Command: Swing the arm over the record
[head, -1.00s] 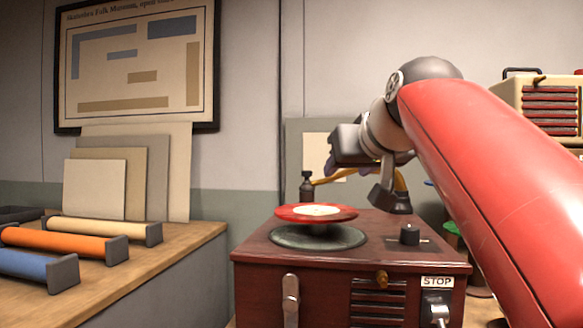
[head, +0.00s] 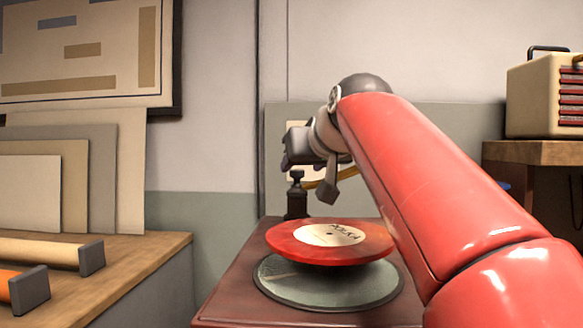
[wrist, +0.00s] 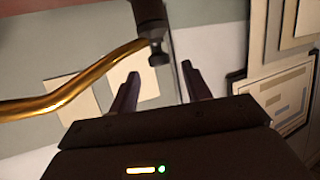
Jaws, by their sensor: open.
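The red record (head: 381,246) with a pale label shows over the grey-green platter (head: 280,283) of the dark red player (head: 228,292), with a gap between them. The brass tone arm (head: 317,184) runs from a dark post (head: 296,195) behind the record. Its dark head (head: 328,188) shows above the record's far edge; whether it is over the record I cannot tell. My gripper (head: 288,160) is above the post and brass arm. In the wrist view my gripper (wrist: 160,69) is open, and the brass arm (wrist: 70,88) passes left of its fingers.
A wooden counter (head: 140,262) with rolls (head: 40,254) stands left. Boards (head: 100,180) lean at the wall below a framed poster (head: 130,50). A cream radio (head: 535,100) sits on a shelf at right. My red arm covers the player's right side.

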